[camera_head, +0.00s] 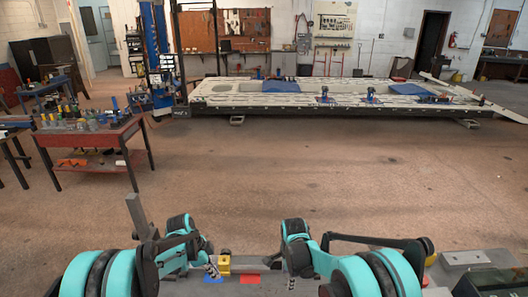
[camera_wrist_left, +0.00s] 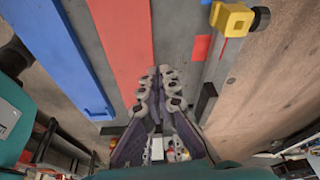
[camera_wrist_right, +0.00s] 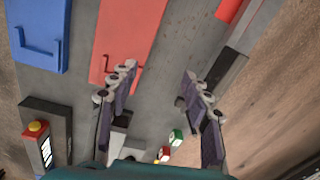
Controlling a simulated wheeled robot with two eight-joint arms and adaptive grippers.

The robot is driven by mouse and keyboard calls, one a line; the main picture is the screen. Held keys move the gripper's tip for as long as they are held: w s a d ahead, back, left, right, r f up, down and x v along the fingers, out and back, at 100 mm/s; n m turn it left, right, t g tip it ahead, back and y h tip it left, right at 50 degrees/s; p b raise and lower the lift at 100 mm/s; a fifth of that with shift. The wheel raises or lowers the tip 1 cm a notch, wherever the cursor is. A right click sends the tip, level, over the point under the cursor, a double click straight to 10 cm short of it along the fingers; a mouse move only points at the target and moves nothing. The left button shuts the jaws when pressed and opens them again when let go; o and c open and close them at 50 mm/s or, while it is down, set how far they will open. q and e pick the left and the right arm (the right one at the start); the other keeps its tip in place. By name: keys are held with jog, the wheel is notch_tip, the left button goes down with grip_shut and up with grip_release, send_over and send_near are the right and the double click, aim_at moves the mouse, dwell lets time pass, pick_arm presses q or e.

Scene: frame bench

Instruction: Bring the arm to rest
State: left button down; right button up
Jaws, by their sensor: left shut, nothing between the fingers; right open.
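My left gripper (camera_head: 212,270) hangs low over the grey bench near the bottom of the head view. In the left wrist view its fingers (camera_wrist_left: 159,75) are together with nothing visible between them, in front of a red panel. My right gripper (camera_head: 292,284) is over the same bench, further right. In the right wrist view its fingers (camera_wrist_right: 158,90) are spread wide, with bare grey surface between them. Both arms are bent close in front of me. Neither gripper visibly holds anything.
The bench carries a blue panel (camera_wrist_right: 40,35), a red panel (camera_wrist_right: 130,35) and a yellow clamp-like part (camera_wrist_left: 232,18). A button box (camera_wrist_right: 50,140) and small red and green pieces (camera_wrist_right: 176,137) lie near the right gripper. Beyond are open floor, a red tool table (camera_head: 90,143) and a long frame (camera_head: 330,98).

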pick_arm(q)
jog(key=s+r+n+t+y+b, duration=0.2)
jog(key=s+r+n+t+b, duration=0.15)
jog(key=s+n+b, duration=0.85)
pick_arm(e)
jog(key=s+d+r+n+t, duration=0.2)
jog(key=s+d+n, duration=0.15)
jog(key=s, duration=0.35)
jog(key=s+d+r+n+t, duration=0.1)
jog(key=s+d+r+n, duration=0.2)
jog(key=s+n, duration=0.25)
pick_arm(q)
jog(key=s+f+n+t+b, duration=0.1)
jog(key=s+f+n+b, duration=0.1)
jog(key=s, duration=0.4)
jog(key=s+f+n+t+y+b, duration=0.1)
jog(key=s+f+n+t+b, duration=0.1)
jog(key=s+f+b, duration=0.3)
jog(key=shift+s+a+f, duration=0.15)
jog(key=shift+s+a, duration=0.2)
jog(key=shift+s, duration=0.35)
pick_arm(e)
jog(key=s+d+f+n+t, duration=0.3)
jog(key=s+f+n, duration=0.4)
jog(key=s, duration=0.4)
jog(key=shift+s, duration=0.35)
jog(key=shift+f, duration=0.15)
